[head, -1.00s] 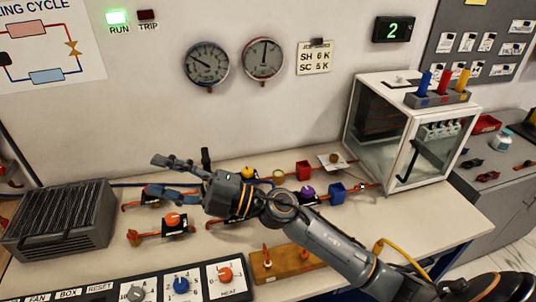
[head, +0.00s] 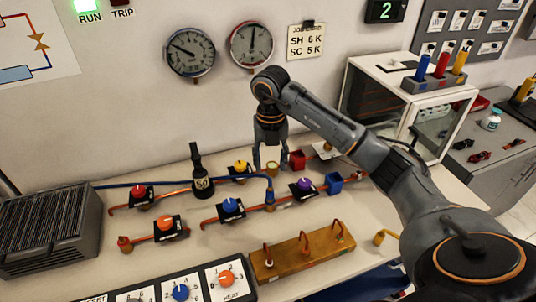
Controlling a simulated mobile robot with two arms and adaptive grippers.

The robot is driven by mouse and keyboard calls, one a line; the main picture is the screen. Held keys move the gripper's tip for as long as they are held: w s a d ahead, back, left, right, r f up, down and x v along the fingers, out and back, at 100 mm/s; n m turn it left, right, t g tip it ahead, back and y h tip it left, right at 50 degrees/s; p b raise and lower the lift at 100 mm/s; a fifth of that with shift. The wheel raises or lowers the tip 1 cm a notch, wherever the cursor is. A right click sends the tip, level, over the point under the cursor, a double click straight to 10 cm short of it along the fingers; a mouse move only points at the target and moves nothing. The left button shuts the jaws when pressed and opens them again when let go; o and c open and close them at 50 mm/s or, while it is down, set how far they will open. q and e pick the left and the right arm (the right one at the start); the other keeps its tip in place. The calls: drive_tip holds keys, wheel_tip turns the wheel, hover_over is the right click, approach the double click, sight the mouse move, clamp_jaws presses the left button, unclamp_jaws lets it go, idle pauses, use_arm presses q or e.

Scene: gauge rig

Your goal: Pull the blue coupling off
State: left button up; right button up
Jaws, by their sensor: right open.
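The blue coupling (head: 269,196) stands upright on the front copper pipe, between the blue-knob valve (head: 231,206) and the purple-knob valve (head: 303,187). A blue hose (head: 150,184) runs to it from the left along the bench. My right gripper (head: 270,168) points down with its fingers apart and nothing visible between them. It shows just above the coupling in the picture, in front of a brass ring-shaped fitting (head: 272,171). I cannot tell its exact height. My left gripper is not in view.
A black weight-like object (head: 199,172) stands behind the pipes. A finned box (head: 48,230) stands left, a glass-fronted cabinet (head: 385,70) back right.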

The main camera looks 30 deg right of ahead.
sight(270, 186)
wheel_tip(270, 186, down, 12)
drive_tip(key=shift+p, duration=1.25)
clamp_jaws()
